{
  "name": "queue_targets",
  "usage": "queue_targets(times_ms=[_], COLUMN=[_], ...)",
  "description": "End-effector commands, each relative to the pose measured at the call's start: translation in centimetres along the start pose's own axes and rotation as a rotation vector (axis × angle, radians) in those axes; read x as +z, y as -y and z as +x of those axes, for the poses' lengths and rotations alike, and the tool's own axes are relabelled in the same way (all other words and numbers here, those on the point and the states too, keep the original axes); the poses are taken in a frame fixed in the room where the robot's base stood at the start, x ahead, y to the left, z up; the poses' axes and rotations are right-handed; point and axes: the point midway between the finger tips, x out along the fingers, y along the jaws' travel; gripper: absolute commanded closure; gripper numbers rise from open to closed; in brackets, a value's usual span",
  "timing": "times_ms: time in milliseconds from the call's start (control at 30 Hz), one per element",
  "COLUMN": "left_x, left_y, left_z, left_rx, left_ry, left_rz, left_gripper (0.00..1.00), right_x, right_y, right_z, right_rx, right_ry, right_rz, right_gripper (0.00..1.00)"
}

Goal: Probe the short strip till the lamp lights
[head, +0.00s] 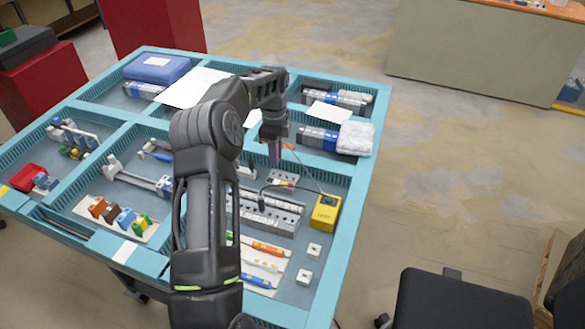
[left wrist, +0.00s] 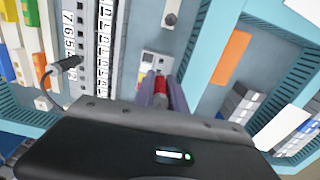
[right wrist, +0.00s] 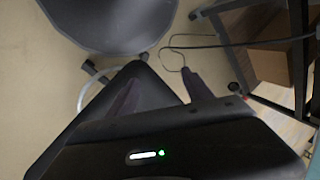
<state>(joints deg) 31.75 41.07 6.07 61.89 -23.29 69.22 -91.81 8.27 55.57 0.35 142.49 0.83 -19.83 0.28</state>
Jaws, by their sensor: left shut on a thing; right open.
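My left gripper (head: 274,152) points down over the table and is shut on a red-tipped probe (left wrist: 160,84). The probe is above or at a small light panel (head: 284,179), which also shows in the left wrist view (left wrist: 155,64); I cannot tell whether they touch. Two grey socket strips (head: 268,218) lie nearer; the left wrist view shows numbers beside them (left wrist: 84,45). Which is the short one is unclear. A black probe (left wrist: 68,63) with a cable stands at the numbered strip. A yellow tester box (head: 326,213) has wires; no lit lamp is discernible. My right gripper (right wrist: 158,85) is open and empty, over the floor.
The blue-rimmed table (head: 348,235) is divided into compartments. Coloured markers (head: 265,248) and small white blocks (head: 314,250) lie at the front right. A black chair (head: 455,300) is at the right, beneath my right gripper.

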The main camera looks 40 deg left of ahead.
Motion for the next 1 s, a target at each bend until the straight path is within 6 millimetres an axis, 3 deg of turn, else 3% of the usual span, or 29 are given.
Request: queue_targets(times_ms=[33, 233, 567, 767, 1000], left_x=[0.3, 1.1, 1.2, 1.2, 1.2], left_y=[0.0, 0.1, 0.1, 0.1, 0.0], left_z=[-1.1, -2.5, -2.4, -1.7, 0.7], left_rx=[-0.001, 0.0, 0.0, 0.0, 0.0], left_ry=[0.0, -0.001, -0.001, -0.001, -0.001], left_rz=[0.06, 0.261, 0.284, 0.283, 0.283], left_gripper=[1.0, 1.0, 1.0, 1.0, 1.0], right_x=[0.1, 0.1, 0.1, 0.1, 0.1], right_y=[0.3, 0.4, 0.3, 0.1, -0.2], right_z=[-0.9, -1.8, -1.6, -1.2, 0.5], right_rx=[0.002, 0.007, 0.008, 0.007, 0.002], right_ry=[0.002, 0.009, 0.009, 0.008, 0.001], right_rz=[0.001, 0.004, 0.004, 0.004, 0.001], right_gripper=[0.41, 0.41, 0.41, 0.41, 0.41])
